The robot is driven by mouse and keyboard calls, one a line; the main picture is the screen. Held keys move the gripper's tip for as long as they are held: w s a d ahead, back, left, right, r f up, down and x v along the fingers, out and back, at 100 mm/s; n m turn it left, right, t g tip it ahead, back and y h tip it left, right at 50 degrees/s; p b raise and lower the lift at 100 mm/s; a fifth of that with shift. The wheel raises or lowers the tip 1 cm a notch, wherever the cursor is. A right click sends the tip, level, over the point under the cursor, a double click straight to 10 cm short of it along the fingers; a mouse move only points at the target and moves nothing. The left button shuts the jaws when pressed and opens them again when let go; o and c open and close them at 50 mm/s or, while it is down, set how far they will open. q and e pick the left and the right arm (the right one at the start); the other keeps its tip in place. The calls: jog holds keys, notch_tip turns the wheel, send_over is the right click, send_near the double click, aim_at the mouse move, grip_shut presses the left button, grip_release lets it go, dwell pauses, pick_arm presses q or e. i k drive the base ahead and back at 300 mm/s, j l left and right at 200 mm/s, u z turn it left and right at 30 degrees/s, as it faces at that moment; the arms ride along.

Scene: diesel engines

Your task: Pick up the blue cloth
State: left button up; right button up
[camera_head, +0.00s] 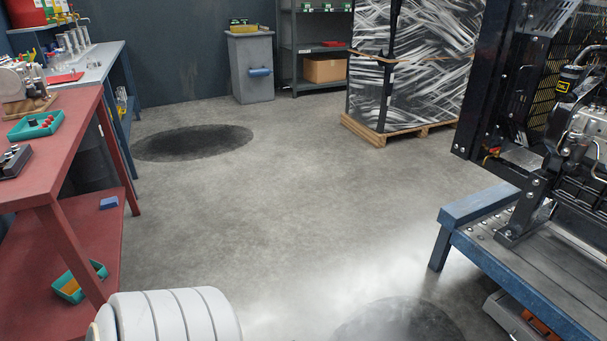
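A small flat blue piece (108,202) lies on the lower shelf of the red table at the left, near the shelf's far end. It may be a folded blue cloth, but it is too small to tell. A blue roll-shaped thing (260,72) shows on the front of the grey bin at the back; whether it is cloth I cannot tell. Neither of my grippers is in view. A pale ribbed part at the bottom left looks like my own arm.
The red table (75,98) stands at the left, with a teal tray (72,284) on its lower shelf. A grey bin (252,88), shelving and a wrapped pallet load (415,65) stand at the back. An engine on a blue-framed stand (480,204) is at right. The middle floor is clear.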

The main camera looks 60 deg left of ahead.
aim_at(106, 204)
jog(key=u, duration=3.15)
